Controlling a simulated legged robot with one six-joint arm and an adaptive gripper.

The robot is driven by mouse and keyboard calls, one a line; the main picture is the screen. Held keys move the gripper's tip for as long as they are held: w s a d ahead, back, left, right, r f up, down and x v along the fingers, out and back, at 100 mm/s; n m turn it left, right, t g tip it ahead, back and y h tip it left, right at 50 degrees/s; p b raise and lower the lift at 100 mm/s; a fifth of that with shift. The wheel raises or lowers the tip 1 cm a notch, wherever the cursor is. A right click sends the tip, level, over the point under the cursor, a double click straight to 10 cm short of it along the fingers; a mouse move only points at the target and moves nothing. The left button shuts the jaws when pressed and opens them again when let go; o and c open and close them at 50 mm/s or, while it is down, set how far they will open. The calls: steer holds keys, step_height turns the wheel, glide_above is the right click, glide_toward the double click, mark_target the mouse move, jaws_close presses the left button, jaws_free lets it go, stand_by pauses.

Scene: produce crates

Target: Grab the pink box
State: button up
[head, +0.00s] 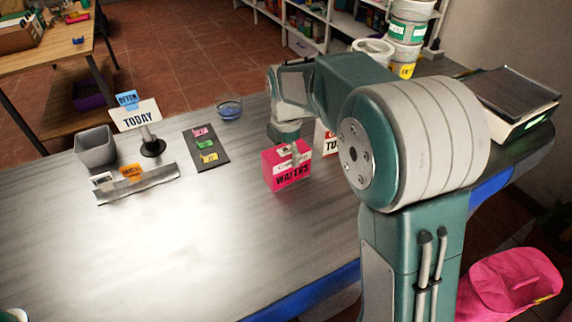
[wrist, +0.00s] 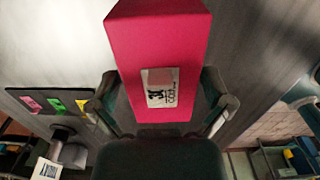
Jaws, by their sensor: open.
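The pink box (head: 286,172), lettered "WAFERS", stands upright on the metal counter in the head view. In the wrist view the pink box (wrist: 160,45) fills the top middle, with a white label on its near face. My gripper (wrist: 163,104) is open, with one finger on each side of the box's near end. I cannot tell whether either finger touches it. In the head view my gripper (head: 290,142) is at the box's top and far side, and my arm hides part of it.
A white and red card (head: 328,140) stands just right of the box, partly behind my arm.

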steer(key=shift+f, duration=0.65)
steer(key=shift+a, duration=0.1)
steer(key=c, duration=1.1)
step_height(320, 180, up, 4)
steer(key=shift+w+f, duration=0.1)
steer(key=shift+f, duration=0.15)
steer(key=w+a+r, duration=0.9)
steer(key=a, duration=0.1)
steer(key=shift+w+r, duration=0.25)
steer(key=shift+w, duration=0.1)
